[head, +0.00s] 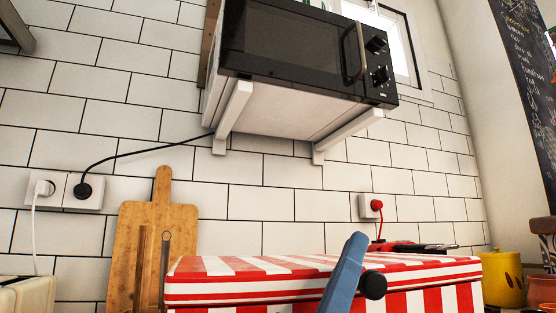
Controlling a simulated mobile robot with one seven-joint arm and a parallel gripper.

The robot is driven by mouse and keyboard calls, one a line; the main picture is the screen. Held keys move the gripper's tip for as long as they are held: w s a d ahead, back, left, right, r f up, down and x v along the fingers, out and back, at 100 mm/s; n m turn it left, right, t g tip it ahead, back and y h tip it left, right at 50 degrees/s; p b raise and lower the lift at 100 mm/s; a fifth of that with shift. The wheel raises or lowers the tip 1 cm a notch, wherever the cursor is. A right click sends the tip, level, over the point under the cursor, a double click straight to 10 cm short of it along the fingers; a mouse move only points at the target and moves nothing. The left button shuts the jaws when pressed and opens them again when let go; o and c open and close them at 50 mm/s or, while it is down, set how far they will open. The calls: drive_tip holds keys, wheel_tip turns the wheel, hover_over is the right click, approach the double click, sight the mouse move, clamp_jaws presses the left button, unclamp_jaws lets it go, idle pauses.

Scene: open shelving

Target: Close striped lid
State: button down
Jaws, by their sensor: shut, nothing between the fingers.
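A red-and-white striped box shows at the bottom of the head view, cut off by the lower edge. Its striped lid (235,266) lies nearly level over the box front (462,300), with a dark line between them. I cannot tell whether the lid is fully down. A round black knob (375,285) shows in front of the lid's front edge. A slanted blue-grey bar (342,283) stands just left of the knob and hides part of the box. I cannot tell what the bar belongs to. I cannot make out my gripper.
A black microwave (300,42) sits on a bracketed shelf (275,105) above the box. A wooden cutting board (143,230) leans on the tiled wall at left, beside a cream appliance (25,295). A yellow pot (503,280) stands at right. The space between lid and shelf is clear.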

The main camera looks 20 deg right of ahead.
drive_tip(key=shift+s+f+b, duration=0.1)
drive_tip(key=shift+f+b, duration=0.6)
drive_tip(key=shift+f, duration=0.5)
